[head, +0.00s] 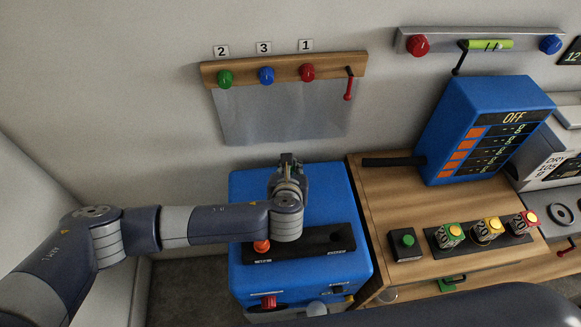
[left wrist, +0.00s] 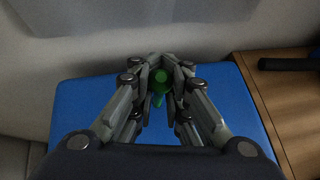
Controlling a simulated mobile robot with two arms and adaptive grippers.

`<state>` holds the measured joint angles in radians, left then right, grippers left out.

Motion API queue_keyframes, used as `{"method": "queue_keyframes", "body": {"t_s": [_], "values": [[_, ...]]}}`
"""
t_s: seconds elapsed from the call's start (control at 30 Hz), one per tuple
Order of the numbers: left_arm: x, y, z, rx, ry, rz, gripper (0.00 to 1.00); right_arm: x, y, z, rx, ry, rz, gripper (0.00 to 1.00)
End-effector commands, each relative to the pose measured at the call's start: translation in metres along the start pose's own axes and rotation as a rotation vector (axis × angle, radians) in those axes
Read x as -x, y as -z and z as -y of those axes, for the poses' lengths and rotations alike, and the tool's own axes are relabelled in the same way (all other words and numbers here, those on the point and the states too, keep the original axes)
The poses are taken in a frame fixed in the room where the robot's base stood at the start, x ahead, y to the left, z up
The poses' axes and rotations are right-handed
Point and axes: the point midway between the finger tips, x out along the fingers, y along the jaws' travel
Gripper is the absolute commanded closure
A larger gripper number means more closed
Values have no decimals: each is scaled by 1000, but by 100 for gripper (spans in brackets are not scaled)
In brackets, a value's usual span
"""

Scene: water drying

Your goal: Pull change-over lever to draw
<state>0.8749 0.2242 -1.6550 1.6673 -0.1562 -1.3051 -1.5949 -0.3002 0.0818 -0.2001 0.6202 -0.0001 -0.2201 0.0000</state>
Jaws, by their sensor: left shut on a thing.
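A blue box (head: 247,190) stands low in the middle of the head view. A black panel (head: 310,246) lies on its top, with an orange-red knob (head: 261,246) near the panel's left end. The small labels there are too small to read, so I cannot tell for sure that this knob is the change-over lever. My left gripper (head: 288,160) is over the far part of the box. In the left wrist view its fingers (left wrist: 160,75) are closed around a green knob-like thing (left wrist: 160,84). The fingers hide part of it. My right gripper is not in view.
A wooden counter (head: 385,200) stands right of the box, with a black bar (head: 392,162), a green button (head: 407,240) and a blue display unit (head: 470,105) reading OFF. A wall rail (head: 340,68) carries coloured knobs above a grey sheet (head: 260,115).

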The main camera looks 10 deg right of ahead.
Motion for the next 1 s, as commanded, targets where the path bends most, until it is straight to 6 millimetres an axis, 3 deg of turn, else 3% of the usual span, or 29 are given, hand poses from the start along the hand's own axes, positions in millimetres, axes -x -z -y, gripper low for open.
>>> {"method": "queue_keyframes", "body": {"t_s": [0.2,0.23,0.3,0.73,1.0], "values": [[0,-1,0,0,0,1,100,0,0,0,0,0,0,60],[0,-1,0,-1,0,1,84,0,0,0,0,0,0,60],[0,-1,0,-1,0,0,71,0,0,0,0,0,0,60],[4,0,0,-1,0,-1,71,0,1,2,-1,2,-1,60],[41,0,1,0,3,-2,71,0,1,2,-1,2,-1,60]]}}
